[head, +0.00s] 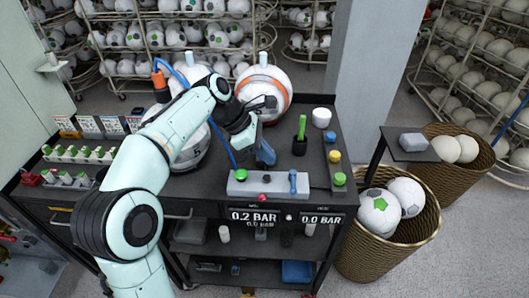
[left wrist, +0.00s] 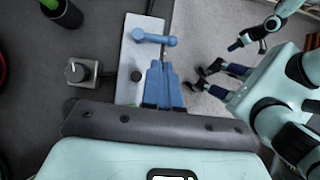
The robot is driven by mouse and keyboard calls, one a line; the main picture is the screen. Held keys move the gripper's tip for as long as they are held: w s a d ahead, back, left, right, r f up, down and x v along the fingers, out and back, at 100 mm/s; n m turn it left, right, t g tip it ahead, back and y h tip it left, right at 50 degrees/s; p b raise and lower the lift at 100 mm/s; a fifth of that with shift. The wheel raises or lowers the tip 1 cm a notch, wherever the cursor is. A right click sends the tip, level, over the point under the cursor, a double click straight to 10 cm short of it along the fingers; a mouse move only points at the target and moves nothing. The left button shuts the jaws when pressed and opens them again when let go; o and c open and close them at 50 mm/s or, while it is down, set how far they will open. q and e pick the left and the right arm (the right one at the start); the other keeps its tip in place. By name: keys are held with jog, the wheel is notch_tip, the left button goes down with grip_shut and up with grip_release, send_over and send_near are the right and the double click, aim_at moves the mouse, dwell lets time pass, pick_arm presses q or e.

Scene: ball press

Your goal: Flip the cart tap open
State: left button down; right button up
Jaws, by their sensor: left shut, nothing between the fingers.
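The cart tap is a small blue lever (head: 293,182) on the right part of a grey block at the cart's front edge. In the left wrist view the lever (left wrist: 154,38) lies across the pale block (left wrist: 137,55), its rounded end past the block's edge. My left gripper (head: 267,153) is above the block, left of the lever in the head view. Its blue fingers (left wrist: 163,78) are together and empty, with a gap to the lever. In the left wrist view my right gripper (left wrist: 238,44) is off to the right; its jaw opening is unclear.
Displays below read 0.2 BAR (head: 254,216) and 0.0 BAR (head: 321,219). A black cup with a green handle (head: 301,128) stands behind. An orange-and-white ball (head: 264,88) is at the back.

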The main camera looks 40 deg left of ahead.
aim_at(292, 184)
pick_arm(q)
jog(key=b+x, duration=0.1)
jog(key=x, duration=0.9)
jog(key=shift+s, duration=0.1)
pick_arm(e)
jog(key=shift+s+f, duration=0.95)
jog(key=shift+f, duration=0.1)
pick_arm(q)
jog(key=shift+s, duration=0.1)
